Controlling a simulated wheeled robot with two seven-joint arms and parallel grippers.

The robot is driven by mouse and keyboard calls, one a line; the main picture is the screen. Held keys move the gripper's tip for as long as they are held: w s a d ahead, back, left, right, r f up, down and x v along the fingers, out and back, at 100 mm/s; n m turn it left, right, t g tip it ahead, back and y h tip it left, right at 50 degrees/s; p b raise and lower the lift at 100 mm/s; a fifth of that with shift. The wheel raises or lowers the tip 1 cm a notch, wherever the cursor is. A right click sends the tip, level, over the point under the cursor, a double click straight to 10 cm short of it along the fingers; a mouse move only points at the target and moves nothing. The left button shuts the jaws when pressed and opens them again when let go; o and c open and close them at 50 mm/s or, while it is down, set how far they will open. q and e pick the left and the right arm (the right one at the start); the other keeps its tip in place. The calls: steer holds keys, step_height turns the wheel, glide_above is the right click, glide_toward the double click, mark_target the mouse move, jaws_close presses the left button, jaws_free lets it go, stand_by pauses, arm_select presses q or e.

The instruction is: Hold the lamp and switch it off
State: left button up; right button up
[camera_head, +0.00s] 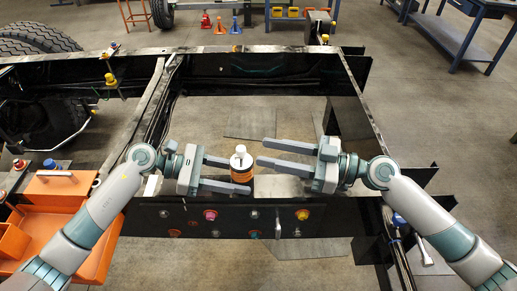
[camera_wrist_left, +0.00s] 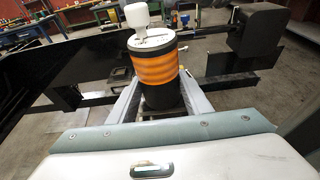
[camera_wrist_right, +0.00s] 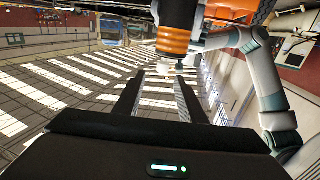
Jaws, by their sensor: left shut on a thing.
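The lamp (camera_head: 241,166) is a dark cylinder with an orange band and a pale top carrying a white knob. It stands upright between the fingers of my left gripper (camera_head: 241,176), which is shut on its body. The left wrist view shows the lamp's orange band (camera_wrist_left: 156,68) between the fingers and the white knob (camera_wrist_left: 137,17) on top. My right gripper (camera_head: 265,152) is open and empty, its fingertips close to the right of the lamp's top. In the right wrist view the lamp (camera_wrist_right: 175,38) appears inverted, with its knob (camera_wrist_right: 165,68) near the gap between the fingertips.
A black chassis frame (camera_head: 250,64) surrounds the work area. A panel with several coloured buttons (camera_head: 220,217) lies just below the lamp. An orange tool box (camera_head: 55,190) sits at the left. Free space shows above the grippers, inside the frame.

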steer(key=shift+s+d, duration=0.1)
steer(key=shift+d, duration=0.1)
steer(key=shift+r, duration=0.15)
stand_by(0.3)
steer(key=shift+r, duration=2.85)
arm_select(q)
steer(key=o, duration=0.9)
steer(key=shift+c, duration=0.2)
